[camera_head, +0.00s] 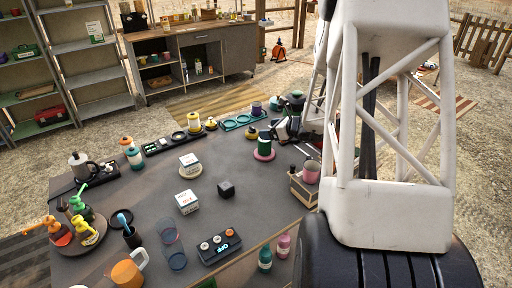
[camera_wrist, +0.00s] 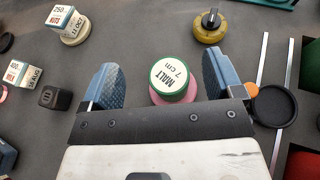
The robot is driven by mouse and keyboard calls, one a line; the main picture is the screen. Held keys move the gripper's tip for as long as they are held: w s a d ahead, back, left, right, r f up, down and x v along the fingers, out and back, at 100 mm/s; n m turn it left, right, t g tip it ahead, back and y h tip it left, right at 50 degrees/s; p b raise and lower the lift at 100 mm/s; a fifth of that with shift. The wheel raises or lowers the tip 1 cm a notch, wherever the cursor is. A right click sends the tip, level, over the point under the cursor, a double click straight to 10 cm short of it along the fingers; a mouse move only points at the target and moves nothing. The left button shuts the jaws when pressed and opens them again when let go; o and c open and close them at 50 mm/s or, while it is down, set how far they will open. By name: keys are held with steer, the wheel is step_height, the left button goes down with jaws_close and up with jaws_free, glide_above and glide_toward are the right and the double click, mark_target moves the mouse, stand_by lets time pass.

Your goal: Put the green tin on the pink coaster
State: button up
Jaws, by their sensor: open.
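The green tin (camera_head: 265,142) stands upright on the pink coaster (camera_head: 264,156), near the far right part of the dark table. In the wrist view the tin's white lid (camera_wrist: 174,76) reads "MALT 7 cm", and the pink coaster (camera_wrist: 176,98) shows below it as a rim. My gripper (camera_wrist: 163,76) is open, with one blue finger to the left of the tin and one to the right, both apart from it. In the head view the arm's end (camera_head: 288,125) is just right of the tin, and its fingers are hard to make out.
A yellow-based knob pot (camera_wrist: 209,27) is beyond the tin, and a round black dish (camera_wrist: 274,105) is near my right finger. A dark cube (camera_head: 226,189) and white labelled boxes (camera_head: 187,202) stand to the left.

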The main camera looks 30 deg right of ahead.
steer(key=s+a+r+n+g+y, duration=0.1)
steer(key=s+a+r+n+g, duration=0.3)
steer(key=a, duration=0.5)
steer(key=s+a+r+n+g, duration=0.1)
steer(key=s+a+r+n, duration=0.25)
steer(key=a+n, duration=0.4)
steer(key=s+a+r+n+g+y, duration=0.1)
steer(key=s+a+r+n+g, duration=0.3)
steer(key=a, duration=0.7)
steer(key=s+a+r+n+h, duration=0.2)
steer(key=s+a+n, duration=0.1)
steer(key=s+n, duration=0.2)
steer(key=s+a+r+n+h, duration=0.2)
steer(key=s+n, duration=0.3)
steer(key=s, duration=0.5)
steer(key=s+a+r+n+h, duration=0.2)
steer(key=s+a+n+h, duration=0.1)
steer(key=s, duration=0.4)
steer(key=shift+s+a+n+g, duration=0.2)
steer(key=shift+a+n+g, duration=0.2)
steer(key=shift+a+n, duration=0.65)
